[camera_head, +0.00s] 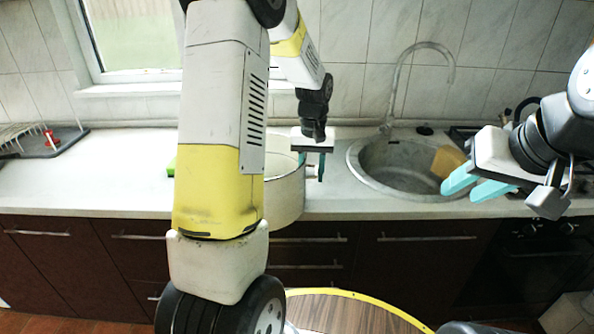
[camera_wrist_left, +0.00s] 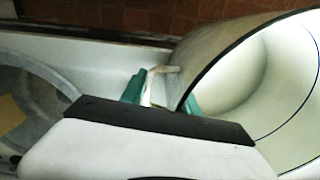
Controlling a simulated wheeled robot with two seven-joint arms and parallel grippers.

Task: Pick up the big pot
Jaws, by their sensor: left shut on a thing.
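The big pot (camera_head: 287,196) is cream-white with a dark rim. In the head view, my left arm hides much of it, and its lower part overlaps the counter's front edge. I cannot tell whether its base touches the counter. My left gripper (camera_head: 312,167) is at the pot's right side. In the left wrist view, the gripper's teal fingers (camera_wrist_left: 160,97) are shut on the pot's pale side handle (camera_wrist_left: 154,82), and the pot's open mouth (camera_wrist_left: 250,85) shows at the right. My right gripper (camera_head: 476,185) is open and empty, in front of the sink at the right.
A round sink (camera_head: 372,180) with a tall faucet (camera_head: 418,47) lies right of the pot, with a yellow-brown item (camera_head: 448,161) at its right. A dish rack (camera_head: 25,138) stands far left. The counter (camera_head: 110,175) between is mostly clear. A round wooden table edge (camera_head: 350,310) is below.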

